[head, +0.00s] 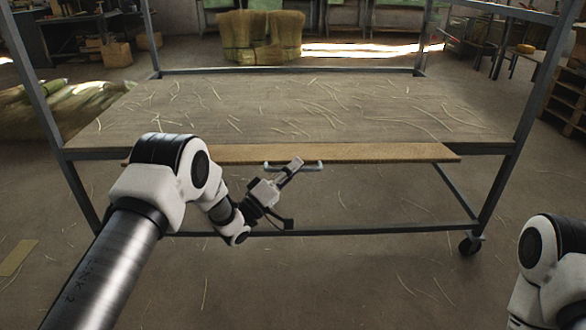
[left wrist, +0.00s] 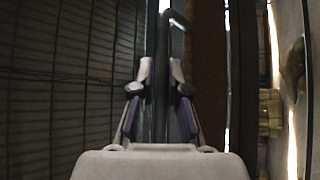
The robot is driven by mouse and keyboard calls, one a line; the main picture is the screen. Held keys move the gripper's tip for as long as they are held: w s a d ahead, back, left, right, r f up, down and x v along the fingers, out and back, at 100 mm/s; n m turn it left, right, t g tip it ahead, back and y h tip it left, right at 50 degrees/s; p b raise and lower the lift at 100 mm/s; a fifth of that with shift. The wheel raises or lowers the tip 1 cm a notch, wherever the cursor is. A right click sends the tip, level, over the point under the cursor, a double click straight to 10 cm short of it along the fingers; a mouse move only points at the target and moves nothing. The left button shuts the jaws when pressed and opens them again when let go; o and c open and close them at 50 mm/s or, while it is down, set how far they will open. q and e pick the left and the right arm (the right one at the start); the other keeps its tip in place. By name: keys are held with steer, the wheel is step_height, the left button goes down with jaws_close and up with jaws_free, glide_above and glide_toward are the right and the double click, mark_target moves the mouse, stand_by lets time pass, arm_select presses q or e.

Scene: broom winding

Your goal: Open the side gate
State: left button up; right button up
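The side gate (head: 380,153) is a long tan wooden board along the near side of a metal cart. It stands upright at the deck's front edge. A pale bar handle (head: 313,166) sits on its front face, near the middle. My left gripper (head: 294,166) is at the handle, its fingers overlapping the bar's middle. In the left wrist view its fingers (left wrist: 161,78) are close together on both sides of a thin grey bar, the handle, whose hooked end (left wrist: 178,18) shows beyond them. My right gripper is out of view; only part of that arm shows at lower right.
The cart deck (head: 250,115) is strewn with pale straws. Grey posts and a lower rail (head: 380,229) frame it, with a caster (head: 470,245) at right. The floor in front is open, with scattered straw. Straw bundles (head: 260,35) stand behind the cart.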

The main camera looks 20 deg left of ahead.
arm_select(q)
steer(key=shift+o, duration=1.2)
steer(key=shift+s+r, duration=0.1)
steer(key=shift+r, duration=0.05)
